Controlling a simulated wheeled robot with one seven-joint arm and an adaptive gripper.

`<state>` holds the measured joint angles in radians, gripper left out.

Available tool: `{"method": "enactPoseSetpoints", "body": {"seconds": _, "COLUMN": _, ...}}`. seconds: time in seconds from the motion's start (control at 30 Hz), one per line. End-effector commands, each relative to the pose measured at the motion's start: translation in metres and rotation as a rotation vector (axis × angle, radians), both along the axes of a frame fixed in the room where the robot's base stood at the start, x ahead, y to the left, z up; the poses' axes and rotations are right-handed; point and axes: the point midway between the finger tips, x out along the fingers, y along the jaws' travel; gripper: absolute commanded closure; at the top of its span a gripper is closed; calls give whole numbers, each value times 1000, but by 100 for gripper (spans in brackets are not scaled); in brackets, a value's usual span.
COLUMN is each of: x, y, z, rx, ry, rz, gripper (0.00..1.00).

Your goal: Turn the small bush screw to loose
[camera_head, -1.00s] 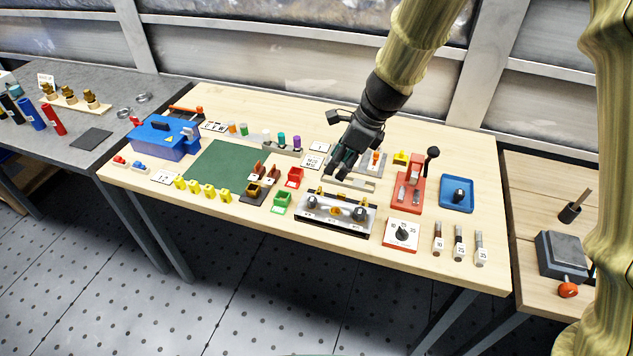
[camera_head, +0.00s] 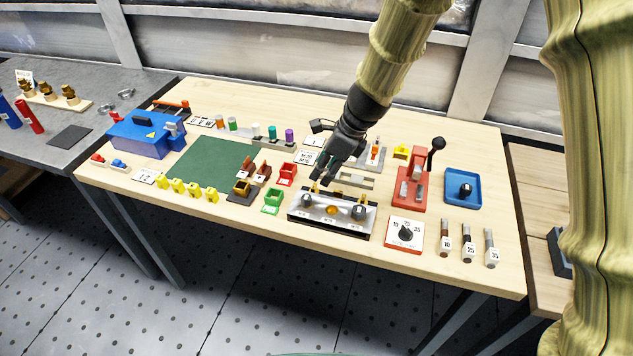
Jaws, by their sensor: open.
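A silver unit in a dark frame (camera_head: 345,222) lies near the front edge of the light wooden table. It carries a dark knob at the left (camera_head: 304,201), an orange round part in the middle (camera_head: 331,210), a dark knob at the right (camera_head: 359,212) and small yellow posts along its back. I cannot tell which of these is the small bush screw. My gripper (camera_head: 321,172) points down, open and apparently empty, just behind and above the unit's left part, near a yellow post. Contact cannot be told at this size.
A grey slotted piece (camera_head: 355,180) lies right behind the unit. Red (camera_head: 287,174) and green (camera_head: 272,201) bins stand to its left. A red lever press (camera_head: 412,187), a dial plate (camera_head: 404,233) and a blue tray (camera_head: 477,200) are to the right. The green mat (camera_head: 212,162) is clear.

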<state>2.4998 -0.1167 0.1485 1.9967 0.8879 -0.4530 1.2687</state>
Motion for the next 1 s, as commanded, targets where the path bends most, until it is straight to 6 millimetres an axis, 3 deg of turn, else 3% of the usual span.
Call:
{"method": "enactPoseSetpoints", "body": {"seconds": 0.3, "x": 4, "y": 14, "z": -40, "rx": 2, "ry": 2, "rz": -3, "gripper": 55}}
{"method": "enactPoseSetpoints", "body": {"seconds": 0.5, "x": 7, "y": 20, "z": -56, "rx": 1, "ry": 0, "rz": -3, "gripper": 55}}
{"method": "enactPoseSetpoints", "body": {"seconds": 0.97, "x": 8, "y": 22, "z": -62, "rx": 1, "ry": -1, "rz": -5, "gripper": 55}}
{"method": "enactPoseSetpoints", "body": {"seconds": 1.0, "x": 8, "y": 22, "z": -62, "rx": 1, "ry": -1, "rz": -4, "gripper": 63}}
